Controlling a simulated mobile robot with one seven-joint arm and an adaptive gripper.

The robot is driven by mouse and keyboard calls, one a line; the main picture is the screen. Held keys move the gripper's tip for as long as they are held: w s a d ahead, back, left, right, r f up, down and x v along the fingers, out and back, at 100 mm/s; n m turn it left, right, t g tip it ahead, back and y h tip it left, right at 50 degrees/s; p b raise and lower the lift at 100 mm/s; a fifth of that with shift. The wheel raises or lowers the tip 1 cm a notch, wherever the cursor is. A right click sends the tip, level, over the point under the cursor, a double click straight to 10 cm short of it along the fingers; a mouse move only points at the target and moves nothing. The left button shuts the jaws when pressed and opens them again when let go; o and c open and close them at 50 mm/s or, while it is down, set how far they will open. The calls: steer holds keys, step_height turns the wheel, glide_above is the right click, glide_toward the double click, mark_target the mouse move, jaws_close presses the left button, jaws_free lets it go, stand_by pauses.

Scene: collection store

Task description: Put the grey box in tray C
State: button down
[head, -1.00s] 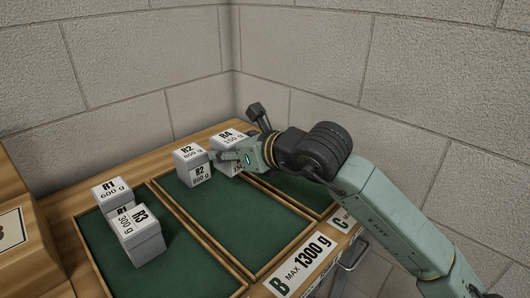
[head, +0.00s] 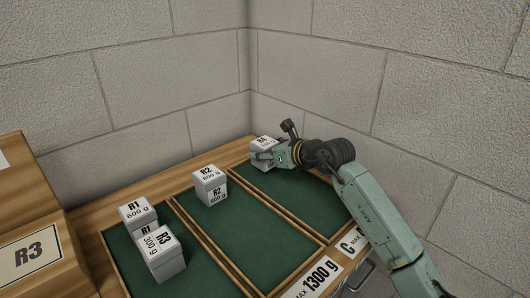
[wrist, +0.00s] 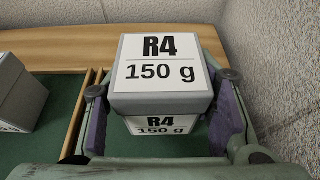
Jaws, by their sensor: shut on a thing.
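The grey box R4 (head: 264,141), labelled 150 g with a white top label, is at the back end of tray C (head: 275,191), the rightmost green tray. My gripper (head: 262,156) is around it. In the wrist view, the box (wrist: 165,65) sits upright between the two purple-padded fingers of my gripper (wrist: 165,90), which is shut on it. The box's underside is hidden, so I cannot tell whether it touches the tray floor. My arm covers part of tray C's right side.
A grey box R2 (head: 210,186) stands in the back of middle tray B. Boxes R1 (head: 136,212) and R3 (head: 164,256) stand in the left tray. A wooden divider (wrist: 85,112) is left of R4. Block walls (head: 320,90) close off the back and right.

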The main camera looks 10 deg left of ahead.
steer(key=shift+f, duration=0.7)
steer(key=shift+f, duration=0.1)
steer(key=c, duration=0.7)
jaws_free()
steer(key=shift+s+d, duration=0.1)
steer(key=b+v, duration=0.3)
steer(key=v, duration=0.8)
steer(key=shift+d, duration=0.1)
steer(key=shift+s+d+r, duration=0.2)
